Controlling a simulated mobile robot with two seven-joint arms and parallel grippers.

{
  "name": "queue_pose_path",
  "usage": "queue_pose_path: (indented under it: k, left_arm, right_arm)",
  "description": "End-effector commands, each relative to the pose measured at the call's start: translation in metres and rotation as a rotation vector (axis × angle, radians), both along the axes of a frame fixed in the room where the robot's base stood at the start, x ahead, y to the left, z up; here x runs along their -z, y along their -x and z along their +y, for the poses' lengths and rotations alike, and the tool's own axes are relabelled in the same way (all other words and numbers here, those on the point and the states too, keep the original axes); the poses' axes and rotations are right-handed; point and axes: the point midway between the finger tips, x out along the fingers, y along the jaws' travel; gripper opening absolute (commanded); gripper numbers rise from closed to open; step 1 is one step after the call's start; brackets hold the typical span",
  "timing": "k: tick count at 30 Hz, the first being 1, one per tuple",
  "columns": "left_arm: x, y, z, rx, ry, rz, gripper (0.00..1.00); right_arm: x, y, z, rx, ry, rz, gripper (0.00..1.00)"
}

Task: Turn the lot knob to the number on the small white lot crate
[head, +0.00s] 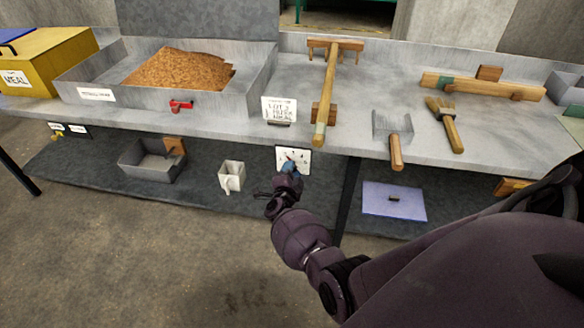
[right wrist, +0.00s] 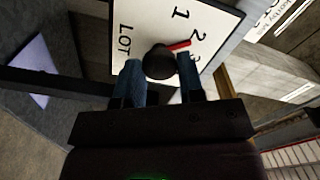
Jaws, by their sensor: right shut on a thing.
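The white lot panel (head: 300,168) hangs at the bench's front edge. In the right wrist view the panel (right wrist: 140,22) reads "LOT", with 1, 2 and a partly covered number. Its dark round lot knob (right wrist: 158,63) has a red pointer (right wrist: 180,46) directed close to the 2. My right gripper (head: 291,166) is at the panel; in the right wrist view its blue fingers (right wrist: 162,80) are shut on the knob, one on each side. I cannot make out a small white lot crate for certain. My left gripper is not in view.
A white card (head: 279,109) above the panel seems to read "LOT 2". A white jug (head: 231,177) and grey box (head: 150,163) stand on the lower shelf.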

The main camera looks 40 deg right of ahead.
Motion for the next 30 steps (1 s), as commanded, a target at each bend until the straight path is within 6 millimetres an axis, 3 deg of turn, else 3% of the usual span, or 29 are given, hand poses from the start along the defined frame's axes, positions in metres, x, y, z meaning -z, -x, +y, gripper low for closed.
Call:
queue_pose_path:
  k: [19,20,24,30]
  left_arm:
    - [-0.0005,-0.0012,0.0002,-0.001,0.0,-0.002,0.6]
    - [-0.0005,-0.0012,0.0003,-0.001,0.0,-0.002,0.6]
    - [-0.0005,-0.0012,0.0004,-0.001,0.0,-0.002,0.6]
    - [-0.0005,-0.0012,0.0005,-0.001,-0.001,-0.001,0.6]
  right_arm:
    - [-0.0002,-0.0002,0.0001,0.0,0.031,0.036,0.12]
    - [-0.0002,-0.0002,0.0001,0.0,0.031,0.036,0.4]
    - [-0.0002,-0.0002,0.0001,0.0,0.031,0.036,0.6]
    - [-0.0003,-0.0002,0.0,0.0,0.031,0.036,0.6]
